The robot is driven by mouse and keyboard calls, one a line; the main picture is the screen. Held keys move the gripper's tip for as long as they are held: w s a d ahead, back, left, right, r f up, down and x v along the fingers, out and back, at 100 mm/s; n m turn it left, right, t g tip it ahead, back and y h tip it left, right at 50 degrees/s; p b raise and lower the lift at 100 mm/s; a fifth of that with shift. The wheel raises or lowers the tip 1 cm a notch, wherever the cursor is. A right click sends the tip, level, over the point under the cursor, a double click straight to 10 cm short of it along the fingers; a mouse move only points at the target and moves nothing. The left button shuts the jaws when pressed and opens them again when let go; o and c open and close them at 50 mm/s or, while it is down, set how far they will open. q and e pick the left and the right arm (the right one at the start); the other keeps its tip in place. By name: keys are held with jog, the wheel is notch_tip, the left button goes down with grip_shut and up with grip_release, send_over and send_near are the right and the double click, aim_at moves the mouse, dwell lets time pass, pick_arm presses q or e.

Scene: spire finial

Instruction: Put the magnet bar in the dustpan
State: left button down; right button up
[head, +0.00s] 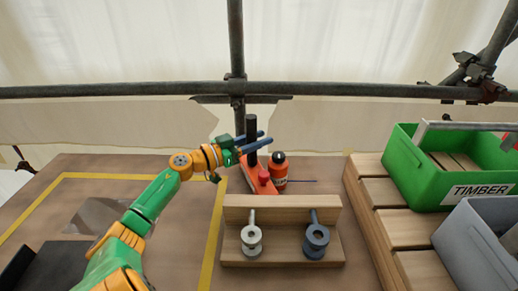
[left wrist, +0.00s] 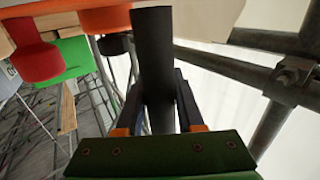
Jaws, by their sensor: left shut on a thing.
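My left gripper (head: 257,143) is shut on the black handle. The dustpan seems to be the flat grey pan (head: 95,215) on the table at left, partly hidden by my left arm. My right gripper is not in view.
An orange bottle (head: 279,172) with a black cap stands just right of the magnet bar. The wooden stand (head: 282,212) in front carries a pale and a dark blue weight-like part. A green TIMBER crate (head: 404,165) and a grey crate (head: 470,240) stand on slatted wood at right.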

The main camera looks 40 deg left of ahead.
pick_arm(q)
jog(key=shift+w+f, duration=0.1)
jog(key=shift+f, duration=0.8)
jog(key=c, duration=0.5)
grip_release()
